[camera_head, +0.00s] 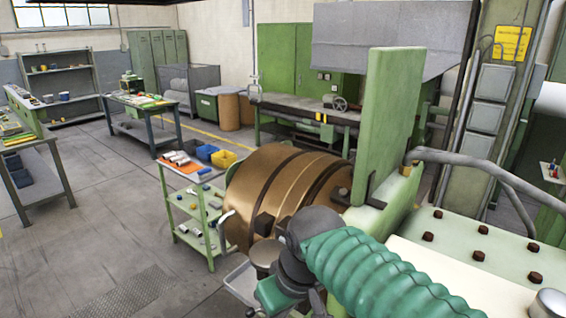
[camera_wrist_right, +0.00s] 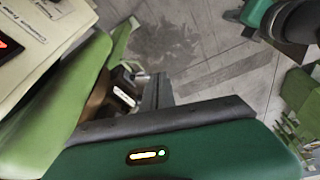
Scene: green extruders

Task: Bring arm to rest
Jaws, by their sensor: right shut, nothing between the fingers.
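My right gripper (camera_wrist_right: 157,92) shows in the right wrist view as narrow dark grey fingers, closed together with nothing between them. A green machine panel (camera_wrist_right: 75,95) is at the left of that view, close beside the gripper. In the head view, a teal ribbed sleeve with dark grey joints, which looks like my right arm, crosses the lower middle in front of the machine. I cannot make out the fingertips there. My left gripper is in neither view.
A green machine (camera_head: 386,130) with a large bronze drum (camera_head: 265,190) fills the middle and right. Workbenches (camera_head: 150,108) stand farther back. The grey floor (camera_head: 100,225) at the left is clear.

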